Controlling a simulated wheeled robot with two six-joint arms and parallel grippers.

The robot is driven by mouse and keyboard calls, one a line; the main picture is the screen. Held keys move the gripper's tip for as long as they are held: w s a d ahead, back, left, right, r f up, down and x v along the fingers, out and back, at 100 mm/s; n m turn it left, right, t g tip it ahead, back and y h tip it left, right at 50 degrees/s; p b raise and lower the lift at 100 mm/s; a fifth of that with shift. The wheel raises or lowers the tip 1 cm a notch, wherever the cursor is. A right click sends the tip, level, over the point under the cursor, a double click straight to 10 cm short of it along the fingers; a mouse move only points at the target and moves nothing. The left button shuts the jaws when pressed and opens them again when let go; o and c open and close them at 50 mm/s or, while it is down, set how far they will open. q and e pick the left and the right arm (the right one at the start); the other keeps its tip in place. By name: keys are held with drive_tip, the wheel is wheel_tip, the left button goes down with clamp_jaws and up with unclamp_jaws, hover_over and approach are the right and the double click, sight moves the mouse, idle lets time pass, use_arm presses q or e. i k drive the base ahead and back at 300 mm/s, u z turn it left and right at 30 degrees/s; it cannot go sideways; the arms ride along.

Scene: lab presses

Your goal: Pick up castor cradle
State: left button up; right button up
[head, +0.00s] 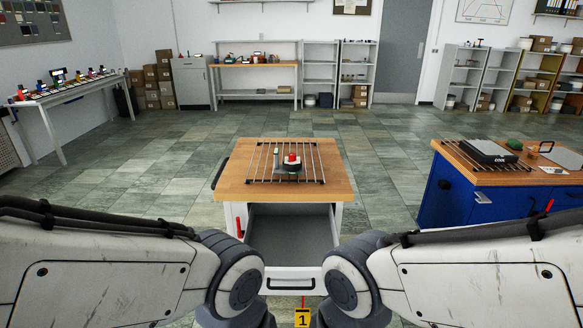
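A small wooden-topped cabinet (230,189) stands straight ahead of me. A wire rack (310,170) lies on its top. My two arms come in from the left and right and bend down at the bottom of the view. Both grippers are out of view below the bottom edge.
The cabinet's drawer (290,238) is pulled open towards me and its visible inside looks empty. A blue workbench (450,205) with a "COOL" plate (488,151) stands at the right. Shelves and boxes line the back wall. The tiled floor between is clear.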

sight(279, 169)
drive_tip(key=u, duration=0.5)
drive_tip(key=k, duration=0.6)
drive_tip(key=u, duration=0.95)
drive_tip(key=i, duration=1)
drive_tip(key=u, duration=0.3)
drive_tip(key=i, duration=2.15)
drive_tip(key=z, duration=0.35)
drive_tip(key=i, duration=1)
drive_tip(key=z, duration=1.35)
drive_tip(key=i, duration=0.8)
drive_tip(key=z, duration=1.35)
drive_tip(key=i, duration=0.85)
drive_tip(key=z, duration=0.1)
